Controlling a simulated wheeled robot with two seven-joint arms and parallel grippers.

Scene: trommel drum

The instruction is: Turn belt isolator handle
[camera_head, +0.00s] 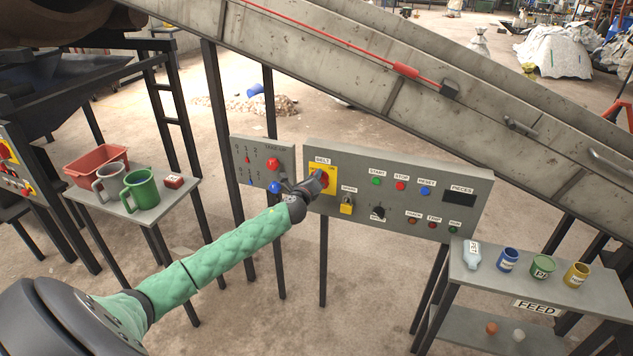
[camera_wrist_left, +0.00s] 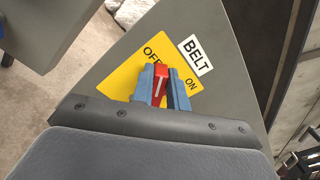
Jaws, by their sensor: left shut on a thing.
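The belt isolator is a red handle (camera_wrist_left: 159,86) on a yellow plate (camera_wrist_left: 130,73) marked OFF and ON, under a white BELT label (camera_wrist_left: 195,55). In the head view the yellow plate (camera_head: 331,172) sits at the upper left of the grey control panel (camera_head: 400,170). My left gripper (camera_head: 321,181) is at the plate. In the wrist view its two blue fingers (camera_wrist_left: 162,92) are shut on the red handle, one on each side. The white line on the handle points between OFF and ON in the wrist view. My right gripper is not in view.
The panel also has START, STOP and RESET buttons (camera_head: 401,186) and a black knob (camera_head: 378,212). A smaller panel (camera_head: 262,162) stands at its left. A table (camera_head: 150,212) with mugs is at left; a FEED shelf (camera_head: 530,285) with containers is at right.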

